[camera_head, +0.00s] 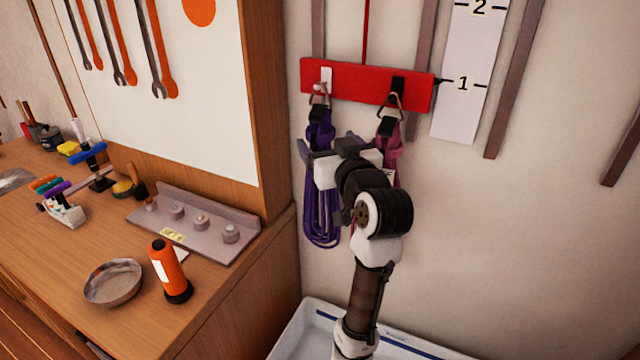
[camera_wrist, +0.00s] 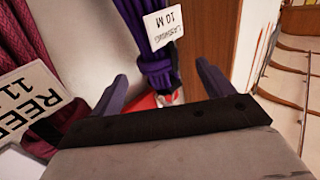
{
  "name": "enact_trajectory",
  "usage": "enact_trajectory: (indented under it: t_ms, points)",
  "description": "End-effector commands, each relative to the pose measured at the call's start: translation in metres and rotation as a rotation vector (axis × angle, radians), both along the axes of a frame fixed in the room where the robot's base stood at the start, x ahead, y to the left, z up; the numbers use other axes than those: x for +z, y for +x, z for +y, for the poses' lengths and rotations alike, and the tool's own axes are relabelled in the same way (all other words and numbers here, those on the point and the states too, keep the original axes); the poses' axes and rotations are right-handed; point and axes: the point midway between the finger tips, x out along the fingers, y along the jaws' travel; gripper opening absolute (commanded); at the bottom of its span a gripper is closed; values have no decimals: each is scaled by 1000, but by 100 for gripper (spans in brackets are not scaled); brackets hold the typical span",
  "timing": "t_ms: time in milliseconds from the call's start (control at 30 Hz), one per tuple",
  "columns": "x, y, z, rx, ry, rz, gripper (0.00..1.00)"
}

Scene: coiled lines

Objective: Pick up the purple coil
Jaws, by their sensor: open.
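The purple coil (camera_head: 321,222) hangs on the left hook of a red rack (camera_head: 363,88) on the wall. Its long loops hang down, and my wrist covers part of its middle. I cannot tell whether either finger touches the coil.
A pink coil (camera_head: 393,160) hangs on the right hook, close beside my gripper, with a "REEF" tag (camera_wrist: 25,100). A white tray (camera_head: 300,335) lies below.

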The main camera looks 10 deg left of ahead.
Motion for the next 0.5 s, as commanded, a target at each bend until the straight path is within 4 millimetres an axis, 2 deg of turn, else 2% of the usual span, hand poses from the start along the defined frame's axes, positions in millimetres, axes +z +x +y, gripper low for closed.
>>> enact_trajectory:
  t_ms: [167,300,500]
  points:
    - [4,12,8,3,1,2,80]
    - [7,31,19,2,1,4,80]
    - [3,47,28,0,1,1,80]
